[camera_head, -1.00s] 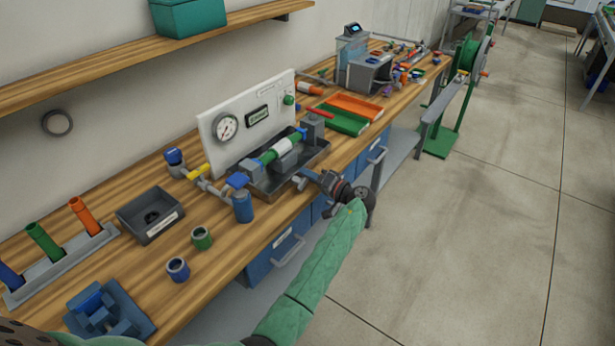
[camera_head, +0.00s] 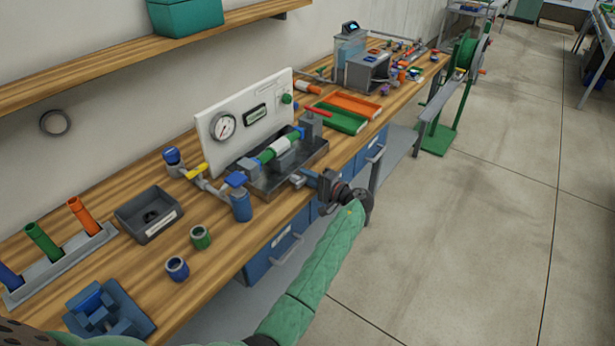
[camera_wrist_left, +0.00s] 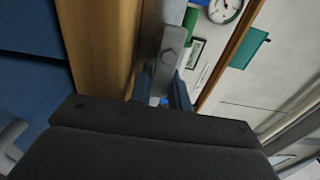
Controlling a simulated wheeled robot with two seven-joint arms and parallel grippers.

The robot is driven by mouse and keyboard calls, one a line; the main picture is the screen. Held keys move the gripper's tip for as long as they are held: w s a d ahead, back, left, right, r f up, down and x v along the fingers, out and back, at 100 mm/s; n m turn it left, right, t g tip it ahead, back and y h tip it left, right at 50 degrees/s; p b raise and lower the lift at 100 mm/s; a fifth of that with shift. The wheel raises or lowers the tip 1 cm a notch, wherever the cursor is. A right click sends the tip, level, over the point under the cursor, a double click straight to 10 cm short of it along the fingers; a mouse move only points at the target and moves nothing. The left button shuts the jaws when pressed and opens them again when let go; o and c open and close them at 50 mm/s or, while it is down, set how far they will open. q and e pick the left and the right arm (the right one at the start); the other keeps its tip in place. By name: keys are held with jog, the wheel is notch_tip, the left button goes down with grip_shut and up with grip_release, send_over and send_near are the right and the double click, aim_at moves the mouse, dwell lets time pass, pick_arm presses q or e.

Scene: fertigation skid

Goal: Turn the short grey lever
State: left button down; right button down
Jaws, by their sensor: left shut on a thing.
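The short grey lever (camera_head: 297,181) is at the front edge of the dark tray (camera_head: 262,190) that holds the green and white pipe assembly. It is small and partly hidden by my left gripper in the head view. In the left wrist view the grey lever (camera_wrist_left: 172,45) shows as a grey bar with a round bolt head, between the blue fingers. My left gripper (camera_head: 311,181) is shut on it; its fingers also show in the left wrist view (camera_wrist_left: 162,88). My right gripper is in neither view.
A white panel with a gauge (camera_head: 223,126) stands behind the tray. A blue cylinder (camera_head: 241,206) and yellow-handled pipework (camera_head: 197,171) are to the left. Blue drawers (camera_head: 272,252) lie below the bench edge.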

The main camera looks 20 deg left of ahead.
pick_arm(q)
jog(key=c, duration=1.4)
grip_release()
jog(key=shift+o, duration=0.4)
jog(key=shift+f, duration=0.1)
